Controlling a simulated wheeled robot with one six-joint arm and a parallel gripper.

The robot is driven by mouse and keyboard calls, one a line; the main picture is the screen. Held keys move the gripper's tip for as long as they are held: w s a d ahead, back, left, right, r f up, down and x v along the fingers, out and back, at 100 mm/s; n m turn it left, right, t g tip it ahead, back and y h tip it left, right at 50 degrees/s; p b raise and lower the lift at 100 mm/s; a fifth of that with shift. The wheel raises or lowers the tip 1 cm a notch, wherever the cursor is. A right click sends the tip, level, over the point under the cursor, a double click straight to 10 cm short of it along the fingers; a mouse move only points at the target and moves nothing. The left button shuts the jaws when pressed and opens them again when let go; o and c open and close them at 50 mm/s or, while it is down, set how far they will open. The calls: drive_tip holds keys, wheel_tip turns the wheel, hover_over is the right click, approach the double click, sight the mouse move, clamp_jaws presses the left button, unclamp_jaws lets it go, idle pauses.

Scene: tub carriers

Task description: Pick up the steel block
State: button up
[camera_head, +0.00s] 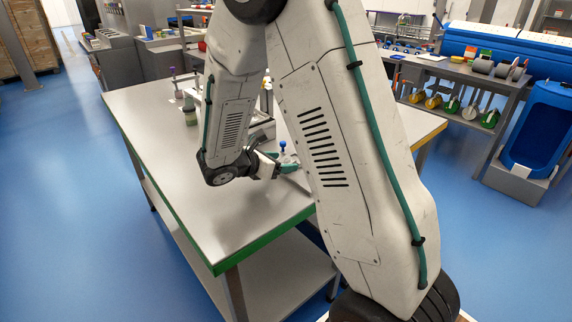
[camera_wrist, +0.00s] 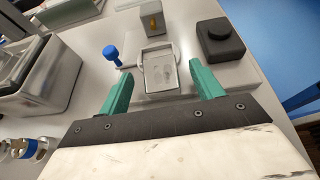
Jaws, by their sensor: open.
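My gripper (camera_wrist: 158,84) is open in the wrist view, its two green fingers apart with nothing between their tips. Just beyond them sits a small pale tub (camera_wrist: 146,84) with a thin handle frame; its inside looks light grey with small dark marks. Behind it stands a grey block-like piece (camera_wrist: 152,19) with a yellow-orange mark. I cannot tell for sure whether this is the steel block. In the head view my gripper (camera_head: 284,165) is low over the table, partly hidden by my own arm.
A blue-topped knob (camera_wrist: 111,52) stands left of the tub, and a black block (camera_wrist: 220,40) right of it. A grey metal bin (camera_wrist: 68,75) is at the left. The table (camera_head: 185,175) is clear toward its near left, with a green front edge.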

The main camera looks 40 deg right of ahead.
drive_tip(key=shift+d+f, duration=0.2)
drive_tip(key=shift+d, duration=0.25)
drive_tip(key=shift+c, duration=0.3)
drive_tip(key=c, duration=1.2)
drive_tip(key=shift+r, duration=0.15)
